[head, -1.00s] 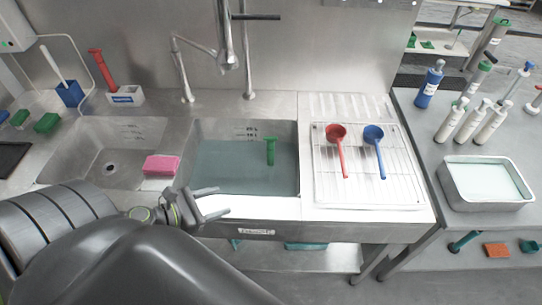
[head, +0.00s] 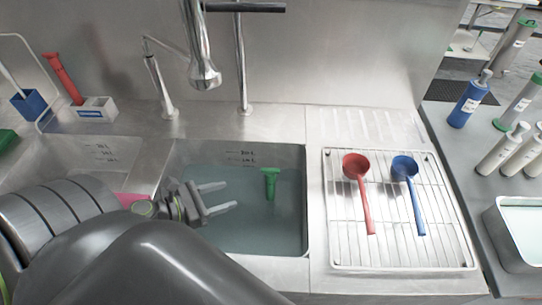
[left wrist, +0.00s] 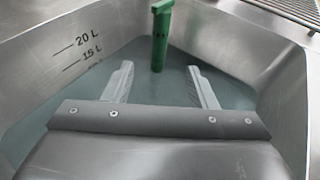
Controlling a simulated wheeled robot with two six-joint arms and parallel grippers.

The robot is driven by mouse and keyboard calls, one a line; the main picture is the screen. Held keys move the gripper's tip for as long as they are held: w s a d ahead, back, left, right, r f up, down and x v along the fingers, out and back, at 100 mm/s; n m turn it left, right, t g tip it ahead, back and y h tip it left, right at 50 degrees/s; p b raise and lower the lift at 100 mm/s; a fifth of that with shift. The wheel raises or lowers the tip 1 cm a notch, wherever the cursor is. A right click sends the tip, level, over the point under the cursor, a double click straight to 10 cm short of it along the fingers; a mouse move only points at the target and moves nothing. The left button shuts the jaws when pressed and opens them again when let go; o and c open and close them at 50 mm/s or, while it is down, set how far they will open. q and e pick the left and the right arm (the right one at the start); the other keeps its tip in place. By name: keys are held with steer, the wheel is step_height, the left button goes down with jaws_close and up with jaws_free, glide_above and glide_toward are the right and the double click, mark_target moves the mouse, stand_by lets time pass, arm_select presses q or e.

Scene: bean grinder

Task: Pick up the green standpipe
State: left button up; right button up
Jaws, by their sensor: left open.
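The green standpipe (head: 269,184) stands upright in the water-filled sink basin (head: 290,153), near its back right, with its top above the water. In the left wrist view the standpipe (left wrist: 160,35) is straight ahead, beyond the fingertips. My left gripper (head: 229,195) is open and empty over the basin, to the left of the standpipe and apart from it. In the left wrist view its two fingers (left wrist: 161,82) are spread, with the standpipe roughly in line with the gap between them. The standpipe's lower end is under water. My right gripper is not in view.
A chrome faucet (head: 204,72) hangs above the back of the basin. A wire rack (head: 335,243) with a red ladle (head: 358,180) and a blue ladle (head: 410,185) lies to the right. The left basin holds a pink sponge (head: 130,199), partly hidden by my arm.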

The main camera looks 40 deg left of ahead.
mark_target(270, 194)
arm_select(q)
steer(key=p+x, duration=0.4)
steer(key=x, duration=1.3)
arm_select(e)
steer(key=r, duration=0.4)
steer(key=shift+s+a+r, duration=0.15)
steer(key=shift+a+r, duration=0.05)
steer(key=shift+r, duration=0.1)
arm_select(q)
steer(key=shift+w, duration=0.15)
jaws_close()
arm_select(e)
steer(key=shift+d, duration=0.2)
